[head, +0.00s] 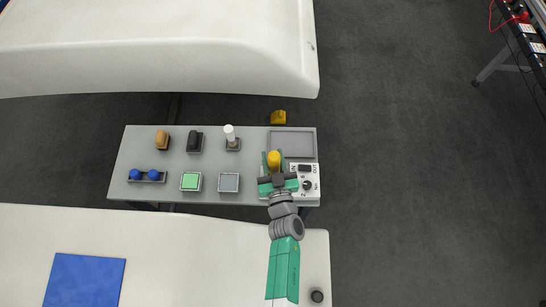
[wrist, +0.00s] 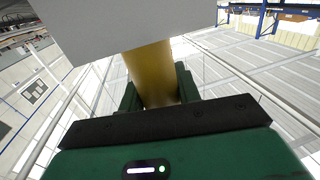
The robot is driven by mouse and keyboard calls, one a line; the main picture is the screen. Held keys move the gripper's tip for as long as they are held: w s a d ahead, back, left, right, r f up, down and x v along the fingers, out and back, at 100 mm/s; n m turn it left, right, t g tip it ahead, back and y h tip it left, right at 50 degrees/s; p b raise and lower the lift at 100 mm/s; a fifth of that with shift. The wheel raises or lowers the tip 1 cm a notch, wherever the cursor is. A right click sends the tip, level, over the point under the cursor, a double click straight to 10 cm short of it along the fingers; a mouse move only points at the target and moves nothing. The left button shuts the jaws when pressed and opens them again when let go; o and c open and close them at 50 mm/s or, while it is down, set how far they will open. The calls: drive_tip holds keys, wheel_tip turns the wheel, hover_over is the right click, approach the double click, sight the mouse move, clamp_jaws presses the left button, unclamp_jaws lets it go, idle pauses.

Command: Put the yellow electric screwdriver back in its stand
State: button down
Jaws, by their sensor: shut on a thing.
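My gripper (head: 273,163) is over the right part of the grey bench, with its green fingers on both sides of a yellow screwdriver (head: 273,157). In the wrist view the yellow cylindrical body (wrist: 150,72) sits between the fingers. Its far end meets or passes behind a pale grey block (wrist: 125,25); I cannot tell which. Another yellow piece (head: 278,117) shows just beyond the bench's back edge. I cannot clearly make out the stand; the gripper and arm hide part of the bench.
A grey tray (head: 315,145) lies at the bench's back right, in front of it a control box (head: 312,188) marked IN and OUT. Small holders with tan (head: 161,137), black (head: 194,139), white (head: 230,133) and blue (head: 153,174) items stand left.

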drive_tip(key=shift+f, duration=0.1)
drive_tip(key=c, duration=0.9)
unclamp_jaws()
drive_tip(key=s, duration=0.2)
drive_tip(key=s+d+p, duration=0.1)
drive_tip(key=s, duration=0.4)
drive_tip(key=shift+s+d+p, duration=0.2)
drive_tip(key=shift+s+p, duration=0.2)
